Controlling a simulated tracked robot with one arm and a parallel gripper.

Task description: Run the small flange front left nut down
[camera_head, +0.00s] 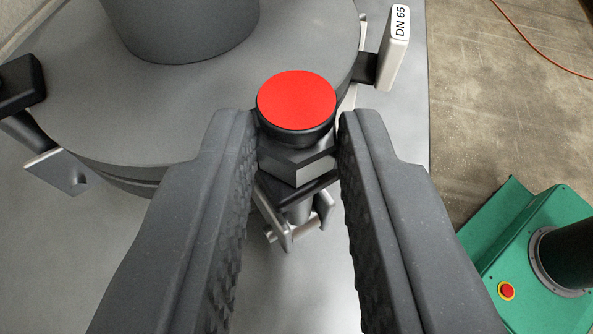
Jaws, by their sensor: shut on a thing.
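A dark hex nut (300,168) with a red round cap (297,100) stands at the near edge of a round grey flange (250,85). My gripper (298,140) is shut on it, with one ribbed finger on each side just below the cap. Below the nut, a short bolt and a metal bracket (275,225) show between the fingers. The fingers hide part of the bracket and the flange rim. A white tag reading "DN 65" (399,22) stands at the flange's right edge. How far down its thread the nut sits cannot be told.
A thick grey pipe (178,25) rises from the flange. Another dark nut on a swing bolt (18,85) sits at the flange's left edge. A grey surface lies below, and concrete floor (480,110) with an orange cable (530,42) is at right.

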